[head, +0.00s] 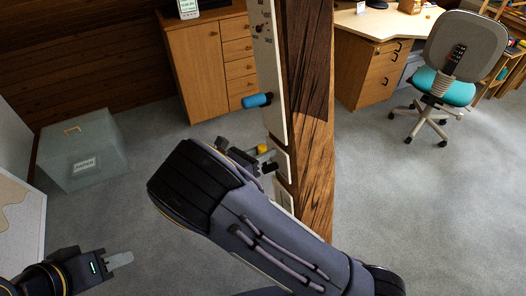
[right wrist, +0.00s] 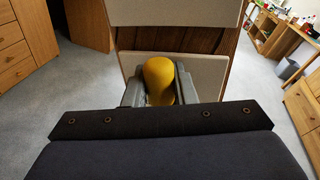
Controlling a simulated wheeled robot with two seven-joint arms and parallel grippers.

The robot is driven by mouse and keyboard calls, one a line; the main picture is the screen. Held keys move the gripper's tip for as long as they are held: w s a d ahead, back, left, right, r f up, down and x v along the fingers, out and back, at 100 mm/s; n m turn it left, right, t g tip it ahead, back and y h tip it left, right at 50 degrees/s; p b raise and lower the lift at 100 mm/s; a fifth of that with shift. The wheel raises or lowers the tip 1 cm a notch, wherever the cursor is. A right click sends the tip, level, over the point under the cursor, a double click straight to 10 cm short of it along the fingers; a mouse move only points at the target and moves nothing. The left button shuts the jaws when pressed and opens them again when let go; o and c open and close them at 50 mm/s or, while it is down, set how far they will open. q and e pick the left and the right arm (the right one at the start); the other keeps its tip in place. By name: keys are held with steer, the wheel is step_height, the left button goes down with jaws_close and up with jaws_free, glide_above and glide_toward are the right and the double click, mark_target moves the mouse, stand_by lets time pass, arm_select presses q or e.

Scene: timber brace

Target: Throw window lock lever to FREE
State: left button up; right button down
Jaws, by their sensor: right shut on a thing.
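A wooden post (head: 312,110) stands upright in the middle of the head view, with pale plates on its left face. A yellow-ended lever (head: 262,148) sticks out low on this face. My right gripper (head: 262,158) is at it, partly hidden behind my own arm. In the right wrist view the yellow lever end (right wrist: 158,76) sits between the two grey fingers, which are shut on it. A blue handle (head: 257,100) sticks out to the left, higher on the plate. My left gripper (head: 118,260) is at the lower left, away from the post; its finger gap does not show clearly.
A wooden cabinet (head: 207,65) stands behind the post to the left, and a grey-green labelled box (head: 80,150) is on the floor at far left. A desk (head: 375,70) and a teal-seated chair (head: 445,82) stand at right. The carpet (head: 430,210) at right is clear.

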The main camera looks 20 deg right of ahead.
steer(key=c, duration=1.5)
jaws_free()
steer(key=b+v, duration=0.1)
steer(key=v, duration=0.6)
steer(key=shift+a+b, duration=0.4)
steer(key=shift+s, duration=0.15)
